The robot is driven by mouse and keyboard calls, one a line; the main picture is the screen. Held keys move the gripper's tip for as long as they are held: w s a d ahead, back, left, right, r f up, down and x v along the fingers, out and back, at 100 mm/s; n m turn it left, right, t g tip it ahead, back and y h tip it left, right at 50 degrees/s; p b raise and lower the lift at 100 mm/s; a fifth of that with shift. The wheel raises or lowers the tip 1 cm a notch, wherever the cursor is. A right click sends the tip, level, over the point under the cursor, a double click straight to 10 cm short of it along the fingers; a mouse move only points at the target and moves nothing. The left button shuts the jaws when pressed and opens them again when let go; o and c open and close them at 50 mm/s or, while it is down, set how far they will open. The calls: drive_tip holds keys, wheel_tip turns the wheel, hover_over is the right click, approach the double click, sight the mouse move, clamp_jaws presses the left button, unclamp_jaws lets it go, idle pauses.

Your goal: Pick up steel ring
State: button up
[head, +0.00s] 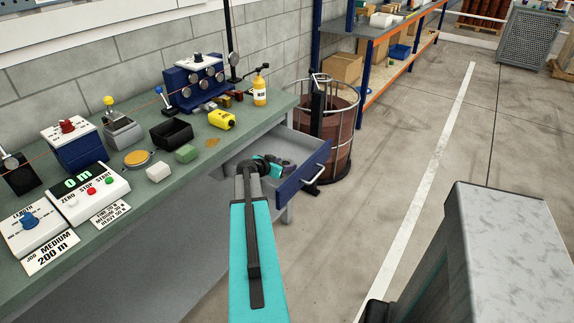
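The steel ring cannot be told apart with certainty. A small grey, curved shape (286,170) lies inside the open drawer (235,158) at the right end of the workbench, and it may be the ring. My arm reaches forward over the drawer. My gripper (274,169) is at or just above the drawer, close to the grey shape. It is small and partly hidden by my own wrist, so its fingers and any contact do not show clearly.
The green bench top (215,147) holds a yellow bottle (260,90), a yellow device (222,119), a black tray (171,133) and a control box (88,192). A drum (343,130) stands behind the drawer front (303,177).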

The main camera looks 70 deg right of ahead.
idle(0.3)
drive_tip(key=shift+r+b, duration=0.85)
drive_tip(key=shift+r, duration=4.15)
drive_tip(key=shift+r, duration=0.1)
